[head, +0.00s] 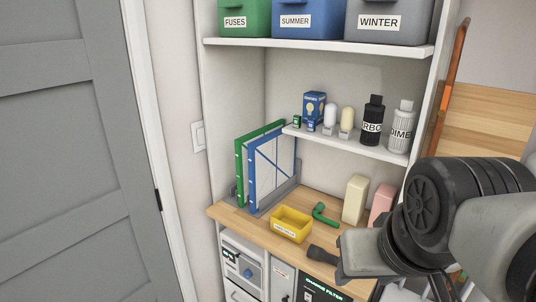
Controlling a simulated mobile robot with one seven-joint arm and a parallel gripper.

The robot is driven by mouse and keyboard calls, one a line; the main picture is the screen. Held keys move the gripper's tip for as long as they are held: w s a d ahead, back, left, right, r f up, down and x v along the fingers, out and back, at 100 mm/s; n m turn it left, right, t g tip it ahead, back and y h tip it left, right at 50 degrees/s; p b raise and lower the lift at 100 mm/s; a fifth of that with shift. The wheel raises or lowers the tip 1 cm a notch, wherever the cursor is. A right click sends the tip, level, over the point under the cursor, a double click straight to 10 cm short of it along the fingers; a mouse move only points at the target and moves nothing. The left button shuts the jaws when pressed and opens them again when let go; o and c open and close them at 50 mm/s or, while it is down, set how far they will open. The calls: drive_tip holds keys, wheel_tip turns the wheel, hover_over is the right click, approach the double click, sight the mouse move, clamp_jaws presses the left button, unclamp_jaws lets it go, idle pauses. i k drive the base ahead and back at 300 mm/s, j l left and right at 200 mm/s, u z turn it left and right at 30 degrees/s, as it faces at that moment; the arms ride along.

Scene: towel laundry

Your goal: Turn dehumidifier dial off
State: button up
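A pale grey appliance front (240,250) sits low in the cabinet under the wooden counter, near the bottom of the head view. It has a small dark label with light lettering too small to read with certainty, and a round blue knob (248,273). It may be the dehumidifier and its dial; I cannot read the dial's setting. My gripper (358,255), a grey block at the end of my arm, is at the lower right, to the right of the knob and well apart from it. Its fingers cannot be made out clearly, and nothing is visibly held.
Bottles (372,122) stand on the shelf above. A grey door (75,150) is at left.

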sight(247, 273)
drive_tip(key=u, duration=0.6)
drive_tip(key=j+z, duration=0.25)
drive_tip(key=j, duration=0.25)
drive_tip(key=i+j+u, duration=0.2)
drive_tip(key=i+j, duration=0.4)
